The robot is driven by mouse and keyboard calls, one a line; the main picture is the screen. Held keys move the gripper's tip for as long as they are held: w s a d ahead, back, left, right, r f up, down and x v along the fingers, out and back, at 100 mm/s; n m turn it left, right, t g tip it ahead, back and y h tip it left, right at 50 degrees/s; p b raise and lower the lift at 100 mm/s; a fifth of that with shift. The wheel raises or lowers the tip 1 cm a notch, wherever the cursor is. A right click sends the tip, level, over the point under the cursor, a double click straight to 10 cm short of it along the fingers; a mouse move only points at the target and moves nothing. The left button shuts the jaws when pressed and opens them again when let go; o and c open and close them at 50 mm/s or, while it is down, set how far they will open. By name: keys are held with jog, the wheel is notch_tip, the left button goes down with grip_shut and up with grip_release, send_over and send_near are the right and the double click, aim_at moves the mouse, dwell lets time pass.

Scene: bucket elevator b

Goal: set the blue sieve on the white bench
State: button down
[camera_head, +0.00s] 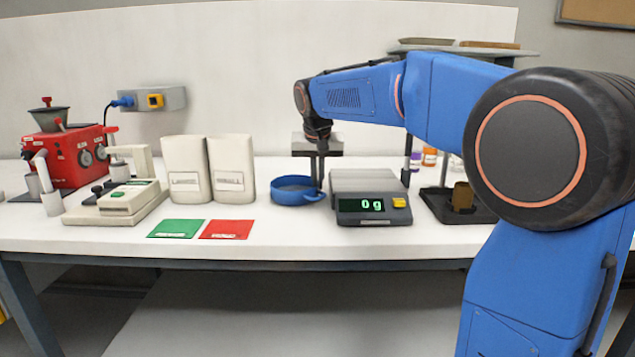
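The blue sieve (291,199) is a shallow round pan with a grey mesh. It appears level, on or just above the white bench (300,238), left of the scale. My gripper (319,188) points down at the sieve's right rim, and its dark fingers overlap the rim in this view. The fingers are small and seen edge-on. I cannot tell whether they are closed on the rim, or whether a thin gap lies under the sieve.
A scale (373,205) reading 0 g stands close right of the sieve. Two cream containers (231,172) stand left. Green (177,228) and red (227,229) cards lie in front. A red machine (72,158) is far left, a black tray (440,212) right. The front strip is clear.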

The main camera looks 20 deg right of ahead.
jog(key=shift+f, duration=0.25)
jog(key=c, duration=2)
grip_release()
jog(key=v, duration=1.2)
